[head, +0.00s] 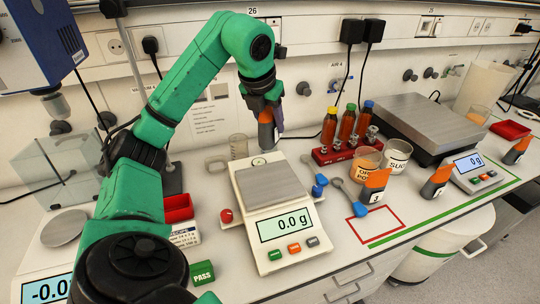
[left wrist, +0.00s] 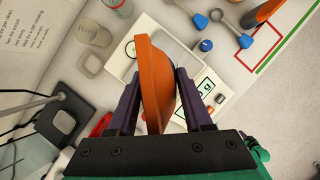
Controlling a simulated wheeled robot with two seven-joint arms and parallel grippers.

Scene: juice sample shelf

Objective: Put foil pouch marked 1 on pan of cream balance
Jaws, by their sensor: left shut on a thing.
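My left gripper (head: 268,100) is shut on an orange foil pouch (head: 266,134), which hangs upright behind the far edge of the cream balance's pan in the head view. In the left wrist view the pouch (left wrist: 155,82) stands between the two dark fingers (left wrist: 153,90); its mark cannot be read. My right gripper is out of view.
Other orange pouches stand on the right: one (head: 373,186) by a red outlined square, one (head: 437,181) and one (head: 516,150) farther right. A red rack (head: 340,153) of bottles, blue-handled scoops and a beaker (head: 238,146) stand close to the balance. A green PASS block (head: 202,273) is in front.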

